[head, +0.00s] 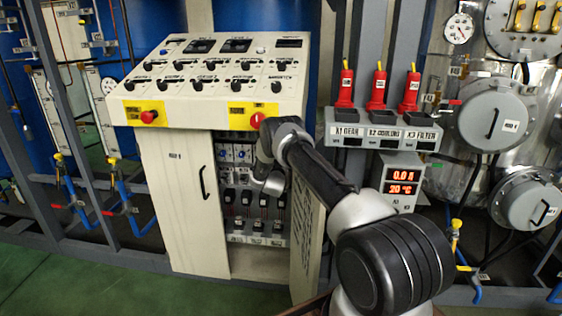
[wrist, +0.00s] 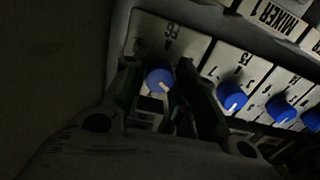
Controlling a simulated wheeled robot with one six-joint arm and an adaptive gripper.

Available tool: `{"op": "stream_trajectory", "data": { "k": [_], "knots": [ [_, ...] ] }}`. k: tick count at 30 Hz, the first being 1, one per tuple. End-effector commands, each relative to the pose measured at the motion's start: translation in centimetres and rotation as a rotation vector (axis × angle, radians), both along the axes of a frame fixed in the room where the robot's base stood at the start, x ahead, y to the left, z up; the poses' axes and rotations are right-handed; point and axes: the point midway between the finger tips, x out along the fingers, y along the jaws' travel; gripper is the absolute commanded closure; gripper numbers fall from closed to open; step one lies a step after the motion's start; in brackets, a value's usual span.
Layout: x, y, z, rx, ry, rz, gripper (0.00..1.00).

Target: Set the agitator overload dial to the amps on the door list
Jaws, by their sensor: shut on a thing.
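Blue dials with white pointers sit on white plates in a row inside the open cabinet. In the wrist view my gripper (wrist: 162,90) has its two dark fingers on either side of the end blue dial (wrist: 158,76), shut on it. Its white pointer shows between the fingers; its plate is marked with small upside-down lettering that I cannot read surely. In the head view my arm reaches into the cabinet and hides this dial and the fingertips. The open cabinet door (head: 307,240) stands at the right with dark lines of text, too small to read.
More blue dials (wrist: 231,95) run to the right in the wrist view, under a "MIXER 1" label (wrist: 279,18). Dark switches (head: 246,198) sit below the dials. The sloped control panel (head: 213,70) with red buttons overhangs the opening. The open door stands close beside my arm.

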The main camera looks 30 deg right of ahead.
Motion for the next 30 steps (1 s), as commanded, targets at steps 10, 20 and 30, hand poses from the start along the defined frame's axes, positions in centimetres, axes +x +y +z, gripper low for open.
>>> {"op": "stream_trajectory", "data": {
  "k": [10,20,30],
  "knots": [
    [0.02,0.07,-0.08,0.233,-0.157,0.0,0.96],
    [0.06,0.11,-0.03,0.491,-0.332,-0.001,0.96],
    [0.09,0.14,0.02,0.708,-0.48,-0.001,0.96]
  ]
}}
